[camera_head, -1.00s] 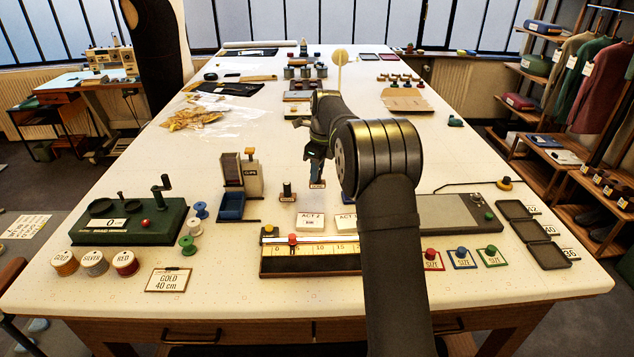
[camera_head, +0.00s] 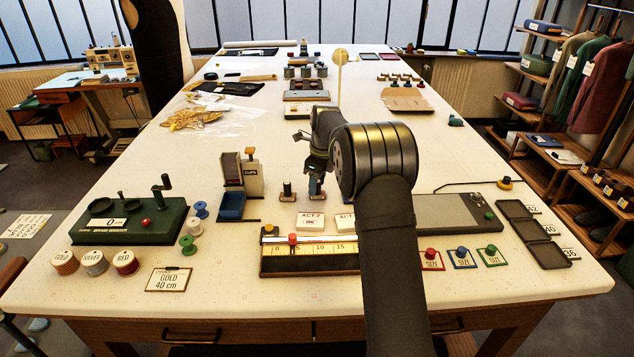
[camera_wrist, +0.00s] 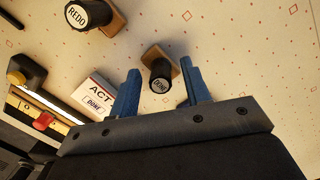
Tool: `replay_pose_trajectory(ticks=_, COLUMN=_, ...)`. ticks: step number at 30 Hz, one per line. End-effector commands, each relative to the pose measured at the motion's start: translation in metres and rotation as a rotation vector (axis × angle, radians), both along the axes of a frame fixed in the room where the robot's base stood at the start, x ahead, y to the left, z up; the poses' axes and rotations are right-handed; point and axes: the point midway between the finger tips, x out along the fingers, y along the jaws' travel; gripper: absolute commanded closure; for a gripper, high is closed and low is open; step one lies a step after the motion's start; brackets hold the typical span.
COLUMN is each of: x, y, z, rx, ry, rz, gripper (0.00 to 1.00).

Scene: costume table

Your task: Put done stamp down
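The done stamp (camera_wrist: 161,75) has a black round handle with a white DONE label and a wooden base. In the wrist view it stands on the table between my two blue fingers, with a gap on each side. My gripper (camera_wrist: 160,68) is open around it. In the head view my gripper (camera_head: 317,180) points down at the table, largely hiding the stamp; its wooden base (camera_head: 316,197) shows below. The redo stamp (camera_wrist: 88,14) stands to its left, and also shows in the head view (camera_head: 287,192).
An ACT card marked DONE (camera_wrist: 97,94) lies nearby; two ACT cards (camera_head: 311,222) show in front of the stamps. The yellow ruler device (camera_head: 325,249) is nearer the front. A clips box (camera_head: 242,180) stands left. Bare table lies behind the stamps.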

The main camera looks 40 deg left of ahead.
Motion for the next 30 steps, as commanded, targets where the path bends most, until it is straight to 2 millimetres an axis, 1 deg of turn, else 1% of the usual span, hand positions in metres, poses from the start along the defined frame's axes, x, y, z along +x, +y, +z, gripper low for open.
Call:
replay_pose_trajectory(ticks=5, x=0.0, y=0.0, z=0.002, rx=0.0, ry=0.0, rz=0.0, gripper=0.57)
replay_pose_trajectory(ticks=8, x=0.0, y=-0.001, z=0.011, rx=0.001, ry=-0.001, rz=0.0, gripper=0.57)
replay_pose_trajectory(ticks=11, x=0.001, y=-0.003, z=0.027, rx=0.002, ry=-0.002, rz=0.0, gripper=0.57)
replay_pose_trajectory(ticks=18, x=0.003, y=-0.009, z=0.08, rx=0.003, ry=-0.001, rz=0.0, gripper=0.57)
replay_pose_trajectory(ticks=21, x=0.004, y=-0.011, z=0.098, rx=0.002, ry=0.0, rz=0.001, gripper=0.57)
replay_pose_trajectory(ticks=25, x=0.004, y=-0.013, z=0.114, rx=0.001, ry=0.001, rz=0.001, gripper=0.57)
replay_pose_trajectory(ticks=30, x=0.004, y=-0.014, z=0.122, rx=0.001, ry=0.001, rz=0.001, gripper=0.57)
